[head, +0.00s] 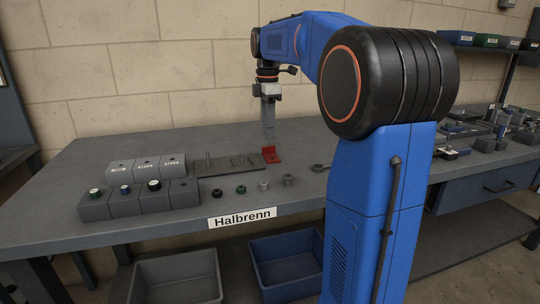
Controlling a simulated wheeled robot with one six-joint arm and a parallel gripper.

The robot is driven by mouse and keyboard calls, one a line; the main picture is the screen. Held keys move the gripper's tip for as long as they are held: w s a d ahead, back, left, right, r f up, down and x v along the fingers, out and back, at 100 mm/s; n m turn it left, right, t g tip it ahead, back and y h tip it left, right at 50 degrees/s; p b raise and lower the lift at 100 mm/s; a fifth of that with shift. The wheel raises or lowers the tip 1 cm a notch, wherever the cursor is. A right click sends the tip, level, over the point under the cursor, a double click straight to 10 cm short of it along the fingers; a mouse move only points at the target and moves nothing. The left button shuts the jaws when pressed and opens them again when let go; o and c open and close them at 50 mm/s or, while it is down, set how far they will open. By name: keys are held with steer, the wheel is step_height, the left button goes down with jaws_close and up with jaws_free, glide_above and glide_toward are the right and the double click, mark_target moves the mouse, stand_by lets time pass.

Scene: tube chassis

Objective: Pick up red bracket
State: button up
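In the head view the red bracket (271,155) lies on the grey workbench (313,146), at the right end of a dark flat plate (230,165). It looks L-shaped, with one upright part. My gripper (269,136) points straight down just above or behind the bracket. Its fingers are seen edge-on, so their opening does not show. I cannot tell whether the fingertips touch the bracket.
Grey blocks (146,168) stand left of the plate, some with round caps. Grey (178,272) and blue bins (285,262) stand below.

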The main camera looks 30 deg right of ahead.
mark_target(271, 154)
steer(key=shift+s+f, duration=0.15)
steer(key=shift+f, duration=2.35)
jaws_close()
